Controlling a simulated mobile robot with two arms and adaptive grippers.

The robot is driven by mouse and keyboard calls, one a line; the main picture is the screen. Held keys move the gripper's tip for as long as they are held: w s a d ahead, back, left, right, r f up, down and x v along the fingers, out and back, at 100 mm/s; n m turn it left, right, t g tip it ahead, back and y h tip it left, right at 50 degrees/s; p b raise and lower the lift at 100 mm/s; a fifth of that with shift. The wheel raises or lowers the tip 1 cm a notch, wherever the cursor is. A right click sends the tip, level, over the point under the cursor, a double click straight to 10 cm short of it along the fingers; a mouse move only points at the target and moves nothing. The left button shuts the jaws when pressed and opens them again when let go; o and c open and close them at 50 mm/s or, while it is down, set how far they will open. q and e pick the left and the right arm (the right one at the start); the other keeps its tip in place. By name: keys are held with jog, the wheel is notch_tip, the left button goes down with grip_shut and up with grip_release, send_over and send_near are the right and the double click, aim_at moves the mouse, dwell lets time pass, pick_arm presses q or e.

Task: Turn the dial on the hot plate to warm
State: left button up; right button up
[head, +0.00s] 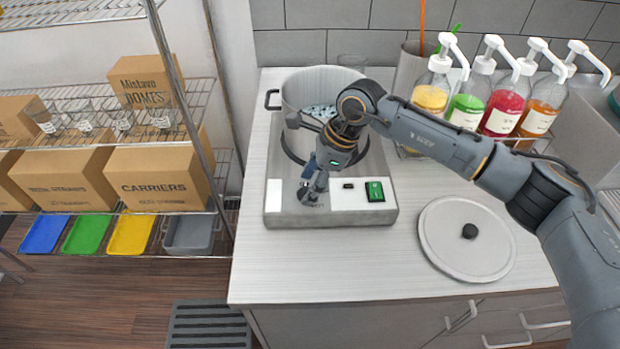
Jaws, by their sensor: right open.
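The hot plate (350,198) stands on the white counter, with a light front panel and a green switch (375,191) at the right of that panel. My right gripper (310,192) is open and points down at the left part of the panel. I cannot tell whether the fingers touch the dial. A grey pot (310,88) stands on the burner, partly behind my right arm, with bluish contents. My left gripper is not in view.
A round lid (467,239) with a black knob lies on the counter at the right. Several pump bottles (505,104) stand at the back right. A wire shelf with boxes (160,178), glasses and coloured trays is at the left. The front counter is clear.

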jog(key=c, duration=1.2)
jog(key=shift+f+m+b, duration=0.1)
jog(key=shift+m+b, duration=0.4)
jog(key=shift+b, duration=0.35)
jog(key=m+t+b, duration=0.1)
jog(key=m+b, duration=0.2)
jog(key=b, duration=0.2)
jog(key=m+t+h+b, duration=0.1)
jog(key=m+b, duration=0.3)
jog(key=b, duration=0.1)
jog(key=m+t+h+b, duration=0.1)
jog(key=m+t+b, duration=0.1)
jog(key=m+b, duration=0.1)
jog(key=shift+s+a+m+b, duration=0.25)
jog(key=shift+s+m+b, duration=0.15)
jog(key=shift+b, duration=0.5)
jog(key=shift+r+m+h+b, duration=0.2)
jog(key=shift+m+h+b, duration=0.2)
jog(key=shift+m+b, duration=0.75)
jog(key=o, duration=1.2)
